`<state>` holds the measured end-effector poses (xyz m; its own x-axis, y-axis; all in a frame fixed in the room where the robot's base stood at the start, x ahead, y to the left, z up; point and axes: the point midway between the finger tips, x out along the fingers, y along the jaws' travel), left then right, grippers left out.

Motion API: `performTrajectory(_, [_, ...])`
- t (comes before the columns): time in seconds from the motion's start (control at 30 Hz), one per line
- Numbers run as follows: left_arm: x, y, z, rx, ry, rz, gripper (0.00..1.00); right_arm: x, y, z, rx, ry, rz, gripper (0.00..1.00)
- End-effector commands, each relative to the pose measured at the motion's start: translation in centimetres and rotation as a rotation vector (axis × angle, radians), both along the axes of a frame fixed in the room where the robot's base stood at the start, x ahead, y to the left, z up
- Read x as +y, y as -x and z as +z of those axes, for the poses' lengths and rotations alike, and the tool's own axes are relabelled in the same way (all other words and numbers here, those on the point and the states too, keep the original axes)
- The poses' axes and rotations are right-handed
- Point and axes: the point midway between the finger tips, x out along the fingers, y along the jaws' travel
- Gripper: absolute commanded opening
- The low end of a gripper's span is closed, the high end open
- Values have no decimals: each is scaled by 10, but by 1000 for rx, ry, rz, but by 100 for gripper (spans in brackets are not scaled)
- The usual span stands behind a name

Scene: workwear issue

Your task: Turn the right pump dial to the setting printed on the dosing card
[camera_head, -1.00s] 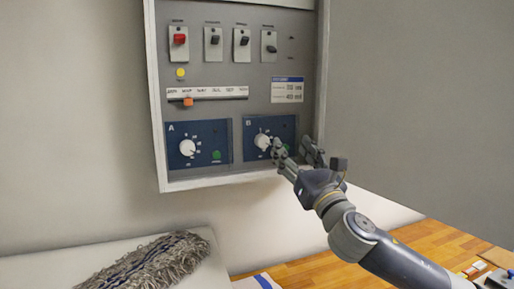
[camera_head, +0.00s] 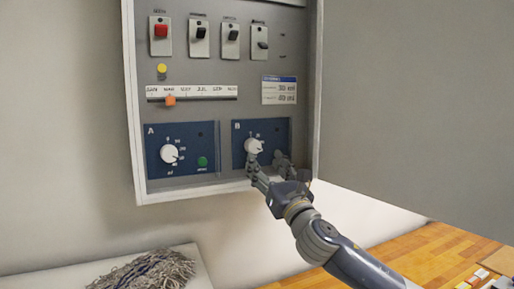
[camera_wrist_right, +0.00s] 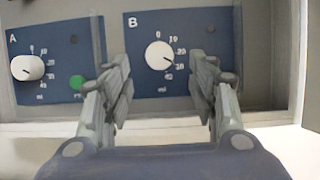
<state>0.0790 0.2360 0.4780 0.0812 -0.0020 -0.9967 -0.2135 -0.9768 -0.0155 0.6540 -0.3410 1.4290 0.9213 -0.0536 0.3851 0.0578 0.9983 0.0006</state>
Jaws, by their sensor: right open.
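The right pump dial, a white round knob (camera_head: 254,146), sits on the blue panel marked B; in the right wrist view (camera_wrist_right: 159,56) its mark points to the lower right, near 30. The dosing card (camera_head: 279,90) is above it, with two printed lines too blurred to read surely. My right gripper (camera_head: 267,163) is open and empty just below and in front of the dial. In the right wrist view its fingers (camera_wrist_right: 160,72) stand left and right of the dial, not closed on it. The left gripper is out of view.
Panel A with its own white dial (camera_head: 169,154) and green button (camera_head: 202,161) is to the left. A slider with an orange knob (camera_head: 170,100) and several switches are above. The open cabinet door (camera_head: 420,100) stands at right. A grey mop head (camera_head: 145,270) lies below.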

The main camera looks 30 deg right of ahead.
Motion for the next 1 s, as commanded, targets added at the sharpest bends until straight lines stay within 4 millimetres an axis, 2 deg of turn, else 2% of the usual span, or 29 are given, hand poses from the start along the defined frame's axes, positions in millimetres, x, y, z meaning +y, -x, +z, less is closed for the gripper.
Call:
performTrajectory(0.03, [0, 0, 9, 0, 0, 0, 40, 0, -10, 9, 0, -4, 0, 53])
performTrajectory(0.2, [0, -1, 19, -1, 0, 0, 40, -2, -34, 17, 0, -2, 0, 53])
performTrajectory(0.33, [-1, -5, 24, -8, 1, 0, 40, -3, -47, 21, 1, -2, 0, 53])
performTrajectory(0.5, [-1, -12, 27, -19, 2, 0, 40, -3, -54, 23, 1, 0, 0, 53])
performTrajectory(0.77, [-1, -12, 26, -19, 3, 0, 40, -3, -55, 22, 0, 1, 1, 53])
performTrajectory(0.87, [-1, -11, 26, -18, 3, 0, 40, -3, -55, 22, 1, 1, 0, 35])
performTrajectory(0.97, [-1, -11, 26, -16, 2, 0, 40, -3, -55, 22, 1, 0, 0, 12])
performTrajectory(1.0, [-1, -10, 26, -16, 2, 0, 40, -3, -55, 22, 1, 0, 0, 9])
